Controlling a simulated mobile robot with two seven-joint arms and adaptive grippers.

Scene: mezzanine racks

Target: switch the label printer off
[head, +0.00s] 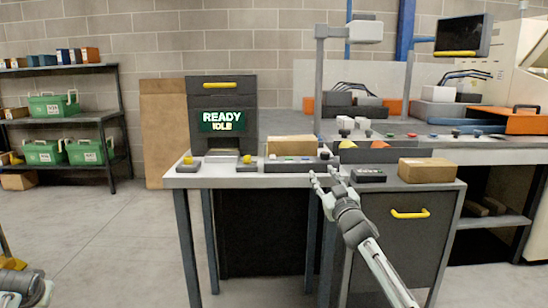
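A tall dark grey machine (222,92) with a yellow handle stands at the back left of the light bench; I take it for the label printer. Its green display (222,120) reads "READY IDLE". A pale slot shows below it. My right gripper (322,174) is open and empty at the bench's front edge, right of the strip. Only part of my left arm shows at the lower left.
A cardboard box (292,146) stands behind the strip. Another carton (427,170) rests on a dark cabinet (405,212) with a yellow handle. A monitor (463,36) hangs at upper right. Shelves with green cases (54,105) stand at left.

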